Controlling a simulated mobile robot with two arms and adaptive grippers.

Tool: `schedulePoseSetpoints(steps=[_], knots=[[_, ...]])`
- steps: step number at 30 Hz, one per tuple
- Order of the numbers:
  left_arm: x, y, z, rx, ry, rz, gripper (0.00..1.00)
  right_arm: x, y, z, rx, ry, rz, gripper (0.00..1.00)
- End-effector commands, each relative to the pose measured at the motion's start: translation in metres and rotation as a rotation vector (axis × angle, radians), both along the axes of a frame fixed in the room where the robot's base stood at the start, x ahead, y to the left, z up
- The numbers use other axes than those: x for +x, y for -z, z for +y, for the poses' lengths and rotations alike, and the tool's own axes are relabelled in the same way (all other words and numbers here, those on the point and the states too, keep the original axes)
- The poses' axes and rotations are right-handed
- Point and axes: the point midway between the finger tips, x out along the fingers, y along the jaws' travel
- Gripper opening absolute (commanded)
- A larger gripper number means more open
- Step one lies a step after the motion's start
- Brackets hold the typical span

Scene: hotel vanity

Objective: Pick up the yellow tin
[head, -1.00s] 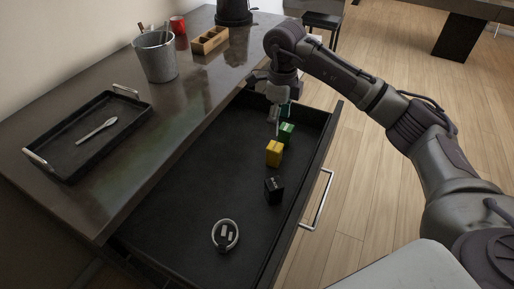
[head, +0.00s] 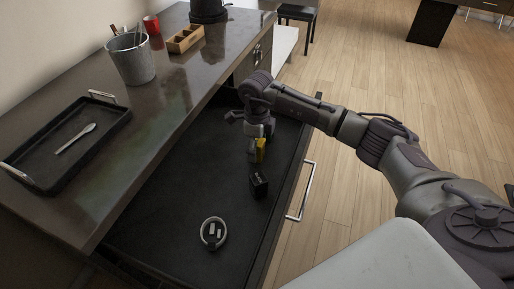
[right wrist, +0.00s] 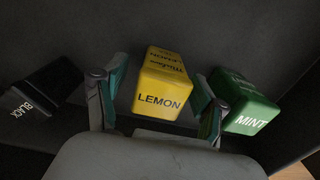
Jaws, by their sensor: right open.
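The yellow tin (head: 261,148) stands in the open drawer, partly hidden by my right gripper (head: 254,152). In the right wrist view the yellow tin (right wrist: 161,88) reads "LEMON" and sits between the two fingers of my right gripper (right wrist: 158,100). The fingers are open, one on each side of the tin; a small gap shows at the left, and whether the right finger touches cannot be told. My left gripper is not in view.
A green "MINT" tin (right wrist: 243,105) stands close to the right finger. A black tin (head: 258,185), also in the right wrist view (right wrist: 40,90), lies on the other side. A round white-rimmed item (head: 214,233) is in the drawer (head: 165,205). A black tray (head: 45,165) is on the counter.

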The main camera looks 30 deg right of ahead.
Motion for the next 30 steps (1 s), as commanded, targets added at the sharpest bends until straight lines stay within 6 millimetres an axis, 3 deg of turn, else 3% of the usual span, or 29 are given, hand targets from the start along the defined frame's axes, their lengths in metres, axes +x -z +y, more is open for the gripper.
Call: schedulePoseSetpoints(steps=[10,22,30], knots=[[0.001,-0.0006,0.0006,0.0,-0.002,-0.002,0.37,0.0001,0.0095,-0.0004,-0.001,0.0,-0.001,0.71],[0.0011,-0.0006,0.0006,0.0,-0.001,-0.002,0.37,0.0002,0.0091,-0.0004,0.0,0.0,-0.001,0.06],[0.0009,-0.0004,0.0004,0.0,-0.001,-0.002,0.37,0.0008,0.0051,-0.0005,0.0,0.0,-0.003,0.06]])
